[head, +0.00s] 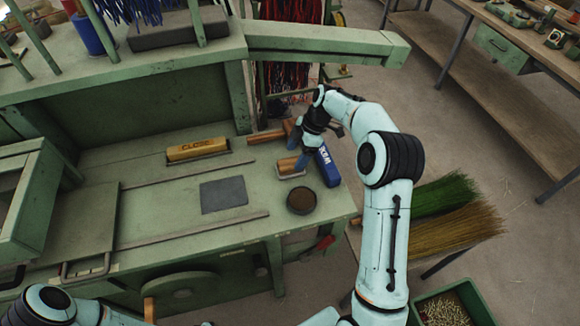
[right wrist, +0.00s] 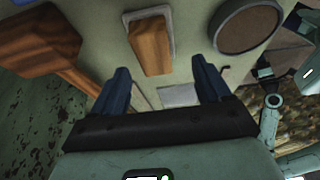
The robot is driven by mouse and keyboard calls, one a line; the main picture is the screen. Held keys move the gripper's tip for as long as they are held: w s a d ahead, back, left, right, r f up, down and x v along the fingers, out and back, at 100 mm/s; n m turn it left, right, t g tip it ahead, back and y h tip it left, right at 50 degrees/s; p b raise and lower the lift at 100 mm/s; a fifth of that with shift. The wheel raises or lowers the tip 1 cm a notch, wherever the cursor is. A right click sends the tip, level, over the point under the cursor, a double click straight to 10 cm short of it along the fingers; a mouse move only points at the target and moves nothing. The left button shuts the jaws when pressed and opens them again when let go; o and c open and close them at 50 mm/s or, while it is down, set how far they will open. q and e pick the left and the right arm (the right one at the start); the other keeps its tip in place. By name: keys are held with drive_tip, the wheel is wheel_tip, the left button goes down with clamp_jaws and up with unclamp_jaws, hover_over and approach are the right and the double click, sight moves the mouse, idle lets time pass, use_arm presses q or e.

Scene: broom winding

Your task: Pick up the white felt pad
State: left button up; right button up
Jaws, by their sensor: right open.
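My right gripper (head: 298,146) is open over the right part of the green bench, near a wooden block (head: 287,166) on a small metal plate. In the right wrist view its two dark fingers (right wrist: 162,72) are apart with nothing held between them. A pale, flat square patch (right wrist: 180,95) shows between and beyond the fingers; it looks like the white felt pad, but I cannot be sure. I cannot make it out in the head view, where the gripper and arm cover that area. My left gripper is not in view; part of my left arm shows at bottom left.
A blue lettered block (head: 328,168) and a round dark tin (head: 302,200) stand near the gripper. A dark grey square (head: 223,194) and a yellow lettered block (head: 198,149) lie further left. Bristle bundles (head: 440,215) lie to the right.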

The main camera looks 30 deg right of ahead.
sight(290, 162)
drive_tip(key=x, duration=0.2)
drive_tip(key=w+x, duration=0.1)
drive_tip(key=x, duration=0.2)
drive_tip(key=shift+d+f+p, duration=0.1)
drive_tip(key=shift+f+p, duration=0.1)
drive_tip(key=shift+p, duration=0.15)
drive_tip(key=shift+s, duration=0.15)
drive_tip(key=c, duration=0.8)
drive_tip(key=shift+r, duration=0.15)
drive_tip(key=shift+c, duration=0.2)
wheel_tip(290, 162, up, 18)
drive_tip(key=o, duration=0.5)
drive_tip(key=shift+c, duration=0.2)
drive_tip(key=c, duration=0.3)
